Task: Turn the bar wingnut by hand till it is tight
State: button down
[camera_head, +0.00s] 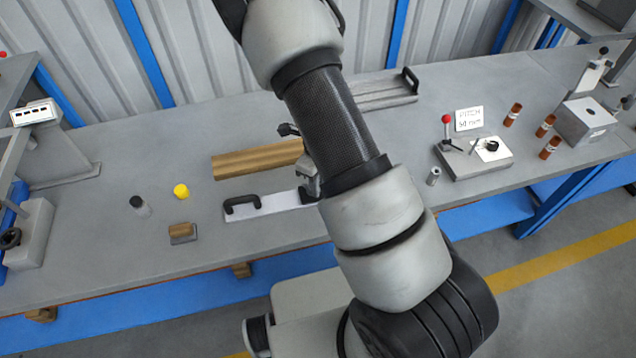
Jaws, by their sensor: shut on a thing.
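My gripper (308,183) shows only in part, at the left edge of my arm, low over the right end of a pale flat plate (272,205) with a black handle. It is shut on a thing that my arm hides. I cannot make out the bar wingnut, and I cannot tell whether it touches or sits flush on anything. Small black parts (288,130) show beside my arm, just above the gripper; I cannot tell what they belong to.
A brown block (255,160) lies behind the plate. A yellow cap (181,190), a small black-topped jar (139,205) and a small brown-topped block (182,233) stand to the left. A fixture with a red-knobbed lever (475,160) and several brown cylinders are at right.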

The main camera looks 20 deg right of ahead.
jog(key=c, duration=1.9)
grip_release()
jog(key=shift+c, duration=0.2)
jog(key=shift+r, duration=0.1)
notch_tip(320, 180, up, 17)
jog(key=p, duration=0.2)
jog(key=shift+r+p, duration=0.15)
jog(key=shift+p, duration=0.25)
